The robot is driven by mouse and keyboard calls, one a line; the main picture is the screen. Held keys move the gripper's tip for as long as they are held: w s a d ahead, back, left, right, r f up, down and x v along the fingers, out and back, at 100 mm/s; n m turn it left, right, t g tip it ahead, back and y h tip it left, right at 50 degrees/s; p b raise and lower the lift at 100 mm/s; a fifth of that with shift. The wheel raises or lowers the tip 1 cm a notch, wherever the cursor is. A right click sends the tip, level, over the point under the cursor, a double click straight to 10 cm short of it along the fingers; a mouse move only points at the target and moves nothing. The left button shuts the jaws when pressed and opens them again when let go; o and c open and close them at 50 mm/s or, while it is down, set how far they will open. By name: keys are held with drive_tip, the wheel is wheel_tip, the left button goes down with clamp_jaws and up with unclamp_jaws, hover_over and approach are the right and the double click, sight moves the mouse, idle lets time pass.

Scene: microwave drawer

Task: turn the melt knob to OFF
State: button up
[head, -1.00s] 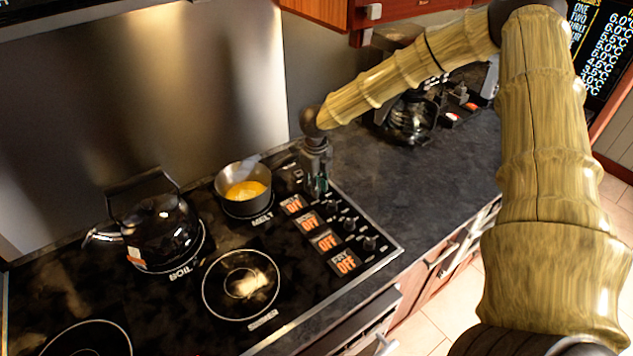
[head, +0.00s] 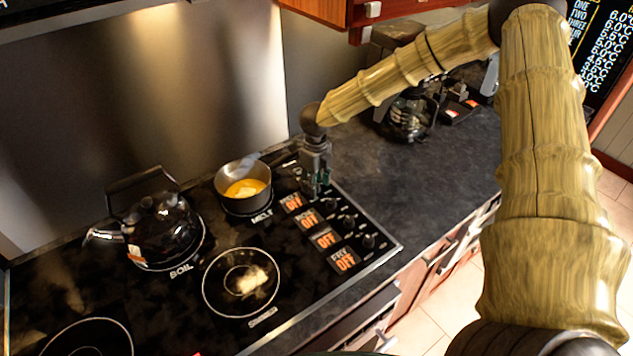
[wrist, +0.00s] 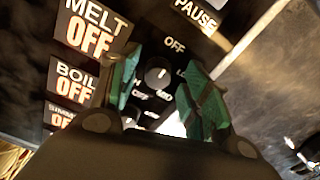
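The melt knob (wrist: 158,74) is a dark round knob with a pale pointer mark, under a printed OFF label (wrist: 174,45) in the wrist view. The orange-lit MELT display (wrist: 92,28) beside it reads OFF. My gripper (wrist: 165,100) has its green fingers apart, one on each side of the knob in the wrist view. I cannot tell whether they touch it. In the head view, my gripper (head: 316,188) points down at the far end of the knob row and hides the melt knob.
Other knobs (head: 349,222) and OFF displays (head: 326,241) run toward the front edge. A pot (head: 243,187) with yellow contents stands left of my gripper, on the burner labelled MELT. A kettle (head: 160,230) stands farther left. The dark counter (head: 420,180) to the right is mostly clear.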

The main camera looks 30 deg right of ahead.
wheel_tip(320, 180, up, 12)
idle(0.7)
idle(0.4)
